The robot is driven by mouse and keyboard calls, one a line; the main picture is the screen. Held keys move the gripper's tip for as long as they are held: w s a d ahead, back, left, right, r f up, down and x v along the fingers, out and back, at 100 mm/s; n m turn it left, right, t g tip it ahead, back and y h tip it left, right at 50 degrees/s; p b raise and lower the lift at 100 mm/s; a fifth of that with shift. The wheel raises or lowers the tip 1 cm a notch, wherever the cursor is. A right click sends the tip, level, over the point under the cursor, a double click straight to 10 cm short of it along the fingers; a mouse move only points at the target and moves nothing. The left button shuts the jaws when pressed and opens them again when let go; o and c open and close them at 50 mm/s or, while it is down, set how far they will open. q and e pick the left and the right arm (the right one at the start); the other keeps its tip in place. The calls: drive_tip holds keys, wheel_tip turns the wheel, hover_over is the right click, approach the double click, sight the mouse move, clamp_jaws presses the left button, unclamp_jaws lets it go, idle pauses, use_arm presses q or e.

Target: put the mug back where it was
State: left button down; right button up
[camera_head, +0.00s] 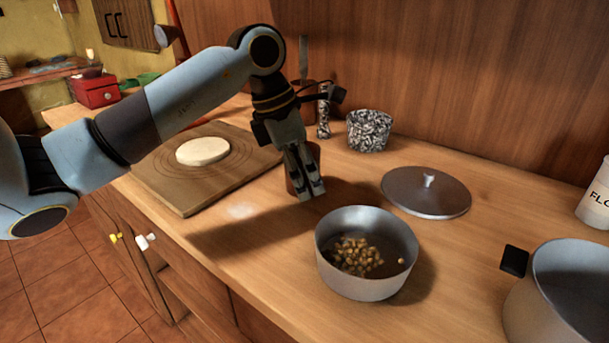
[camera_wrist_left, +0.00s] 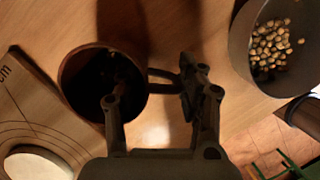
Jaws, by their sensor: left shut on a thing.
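The mug (camera_head: 315,154) is brown and upright, partly hidden behind my left gripper (camera_head: 312,192) in the head view. In the left wrist view the mug (camera_wrist_left: 88,82) is seen from above, with a dark interior and its handle reaching right between the fingers. My left gripper (camera_wrist_left: 158,105) is shut on the mug at its handle side. I cannot tell whether the mug's base touches the counter. My right gripper is not in view.
A wooden board (camera_head: 184,200) with flat dough (camera_head: 203,151) lies left of the mug. A metal bowl (camera_head: 365,283) of yellowish pieces stands in front right. Bare counter lies before the mug.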

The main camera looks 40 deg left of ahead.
use_arm(q)
drive_tip(key=c, duration=1.3)
unclamp_jaws()
drive_tip(key=shift+f, duration=0.15)
drive_tip(key=o, duration=0.5)
drive_tip(key=shift+r, duration=0.25)
drive_tip(key=v, duration=1.2)
drive_tip(key=shift+f, duration=0.1)
